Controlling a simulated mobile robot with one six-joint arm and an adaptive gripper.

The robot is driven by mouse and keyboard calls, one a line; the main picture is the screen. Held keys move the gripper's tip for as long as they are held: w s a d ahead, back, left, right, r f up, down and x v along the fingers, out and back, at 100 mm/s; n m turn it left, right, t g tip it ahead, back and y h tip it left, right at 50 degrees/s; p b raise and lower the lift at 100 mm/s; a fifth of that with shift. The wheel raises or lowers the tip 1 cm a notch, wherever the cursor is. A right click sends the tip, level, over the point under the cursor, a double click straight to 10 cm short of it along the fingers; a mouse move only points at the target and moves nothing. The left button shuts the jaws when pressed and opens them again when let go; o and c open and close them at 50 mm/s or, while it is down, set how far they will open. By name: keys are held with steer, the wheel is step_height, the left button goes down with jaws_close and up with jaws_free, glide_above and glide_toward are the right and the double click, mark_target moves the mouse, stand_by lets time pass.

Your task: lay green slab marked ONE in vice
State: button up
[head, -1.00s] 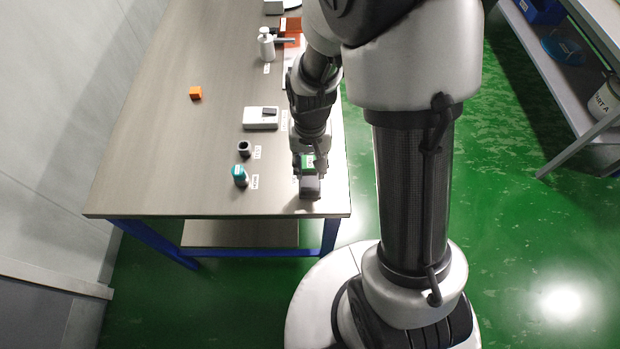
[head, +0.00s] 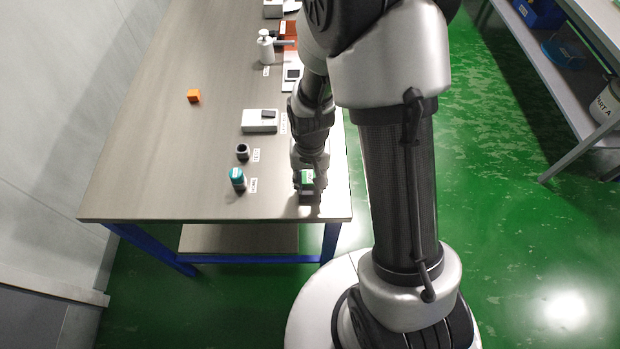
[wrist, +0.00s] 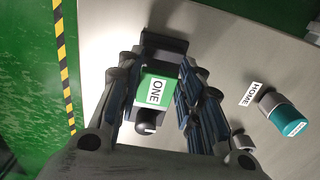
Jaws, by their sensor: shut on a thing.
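The green slab marked ONE (wrist: 157,89) is between the two fingers of my gripper (wrist: 162,78) in the wrist view, its label facing up. My gripper is shut on it. In the head view the green slab (head: 306,175) shows at my gripper (head: 309,182), near the table's front right corner. The dark grey vice (wrist: 166,41) shows around the slab's far end in the wrist view, and its body is partly hidden by slab and fingers. I cannot tell whether the slab touches the vice's bed.
A teal-topped stamp (head: 237,178) by the HOME label (wrist: 252,94) and a small dark cup (head: 242,151) stand left of my gripper. A white box (head: 260,121), a white pump bottle (head: 266,46) and an orange cube (head: 194,96) are farther back.

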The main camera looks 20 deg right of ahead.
steer(key=shift+f, duration=0.3)
steer(key=o, duration=1)
steer(key=shift+c, duration=0.2)
steer(key=shift+r, duration=0.15)
step_height(320, 180, up, 13)
steer(key=p, duration=0.5)
step_height(320, 180, up, 14)
steer(key=n+t, duration=0.2)
glide_above(310, 184)
steer(key=s, duration=0.6)
steer(key=s+r+n+t, duration=0.1)
steer(key=s+r+t, duration=0.1)
steer(key=s+r, duration=0.4)
steer(key=s, duration=0.3)
steer(key=shift+n+t, duration=0.3)
